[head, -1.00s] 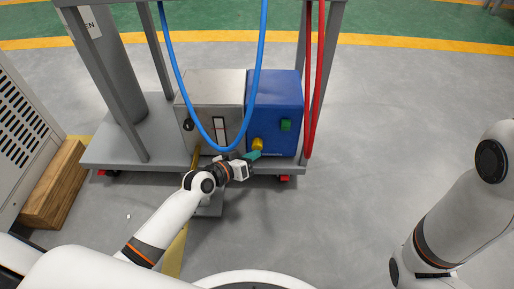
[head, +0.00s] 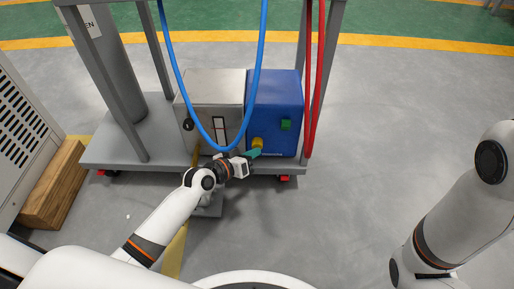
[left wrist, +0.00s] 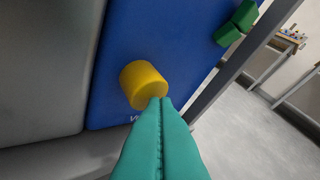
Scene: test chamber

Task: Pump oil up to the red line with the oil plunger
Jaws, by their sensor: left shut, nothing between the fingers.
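A yellow round plunger knob (head: 257,143) sticks out of the lower front of the blue box (head: 275,95). It shows large in the left wrist view (left wrist: 144,84). My left gripper (head: 257,152) is shut and empty, with teal fingertips (left wrist: 160,100) pressed together at the lower right edge of the knob. They overlap the knob's front face; I cannot tell if they touch it. A narrow white gauge with a red line (head: 219,131) is on the front of the steel box (head: 210,88). Its oil level is too small to read. My right gripper is out of view.
A green switch (head: 286,125) sits on the blue box, right of the knob. A blue hose (head: 262,50) hangs across the front of the boxes, and red hoses (head: 316,90) hang at the right. The grey cart (head: 110,155) carries the boxes. Floor to the right is clear.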

